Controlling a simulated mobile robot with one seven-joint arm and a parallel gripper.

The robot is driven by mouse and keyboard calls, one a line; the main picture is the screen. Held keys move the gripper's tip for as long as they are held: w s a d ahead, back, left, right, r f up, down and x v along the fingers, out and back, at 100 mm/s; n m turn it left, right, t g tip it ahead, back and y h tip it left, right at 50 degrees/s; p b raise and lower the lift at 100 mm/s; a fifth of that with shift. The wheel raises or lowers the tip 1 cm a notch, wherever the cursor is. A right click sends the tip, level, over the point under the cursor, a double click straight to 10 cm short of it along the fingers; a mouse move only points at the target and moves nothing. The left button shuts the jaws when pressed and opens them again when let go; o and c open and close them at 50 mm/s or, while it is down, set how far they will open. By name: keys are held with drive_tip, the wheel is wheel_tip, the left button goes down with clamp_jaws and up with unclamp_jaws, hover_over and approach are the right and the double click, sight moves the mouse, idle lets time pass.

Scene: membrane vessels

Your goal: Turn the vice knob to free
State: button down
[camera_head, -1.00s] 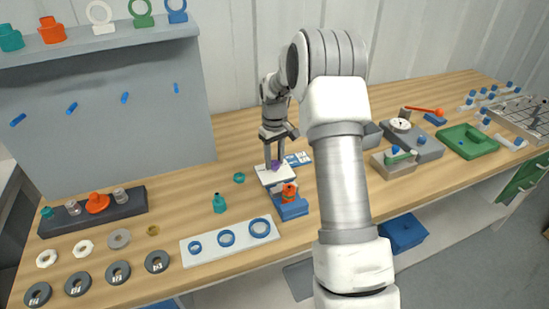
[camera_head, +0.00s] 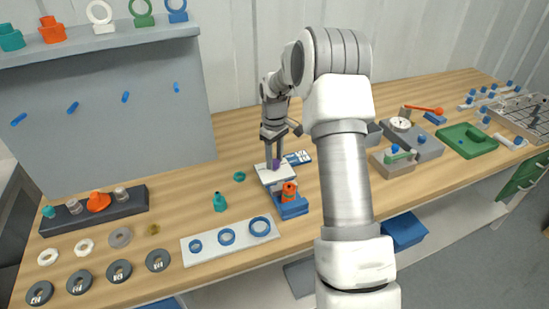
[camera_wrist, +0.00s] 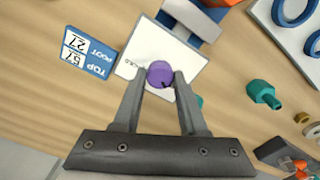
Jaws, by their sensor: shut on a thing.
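A purple knob (camera_wrist: 160,73) stands on a white plate (camera_wrist: 140,43) with small dark lettering partly hidden beside it. My gripper (camera_wrist: 162,76) is shut on the knob, one finger on each side, in the wrist view. In the head view my gripper (camera_head: 274,160) points down over the white plate (camera_head: 268,179), and the purple knob (camera_head: 276,164) shows between its fingertips. The blue vice (camera_head: 292,208) joins the plate's front side, with an orange part (camera_head: 289,190) in it. The knob's underside and pointer direction are hidden.
A blue-and-white label card (camera_wrist: 88,52) lies beside the plate. Bare wood surrounds the plate's left side.

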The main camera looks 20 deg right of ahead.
sight(275, 161)
drive_tip(key=shift+c, duration=2.2)
unclamp_jaws()
drive_tip(key=shift+r, duration=0.1)
wheel_tip(275, 161, up, 17)
drive_tip(key=p, duration=0.1)
drive_tip(key=shift+r, duration=0.15)
